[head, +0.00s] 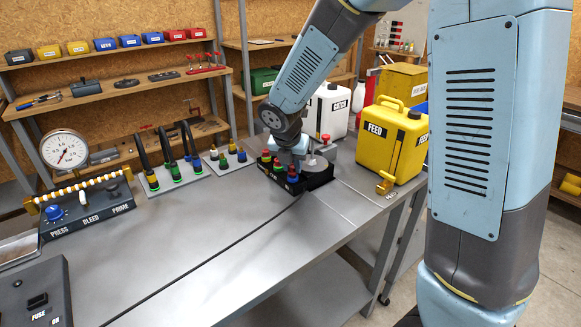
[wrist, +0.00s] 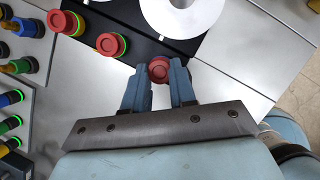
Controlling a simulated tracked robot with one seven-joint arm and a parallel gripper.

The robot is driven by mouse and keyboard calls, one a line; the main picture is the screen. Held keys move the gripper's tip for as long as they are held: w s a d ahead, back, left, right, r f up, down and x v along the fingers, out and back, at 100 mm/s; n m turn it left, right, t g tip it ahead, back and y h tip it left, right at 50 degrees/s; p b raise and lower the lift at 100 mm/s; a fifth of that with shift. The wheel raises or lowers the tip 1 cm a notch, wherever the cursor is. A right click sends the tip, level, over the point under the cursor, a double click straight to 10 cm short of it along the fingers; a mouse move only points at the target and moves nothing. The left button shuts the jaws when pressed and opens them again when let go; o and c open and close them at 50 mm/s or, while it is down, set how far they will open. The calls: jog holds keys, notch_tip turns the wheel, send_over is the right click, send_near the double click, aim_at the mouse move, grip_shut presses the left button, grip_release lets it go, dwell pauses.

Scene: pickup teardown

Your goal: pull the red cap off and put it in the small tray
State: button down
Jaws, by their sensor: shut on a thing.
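A black block (head: 312,184) on the metal bench carries a row of red caps. My gripper (wrist: 160,75) is shut on the red cap (wrist: 158,69) at the near end of the row. Whether this cap is still seated cannot be told. In the head view my gripper (head: 291,162) is over the block, its fingers partly hidden. A shallow grey tray (head: 18,251) lies at the left bench edge.
A yellow FEED can (head: 390,145) and a white can (head: 328,112) stand right of and behind the block. Connector stands (head: 180,172) are to its left. A gauge panel (head: 85,215) is farther left.

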aim_at(292, 167)
jog(key=shift+r, duration=0.45)
jog(key=shift+r, duration=1.9)
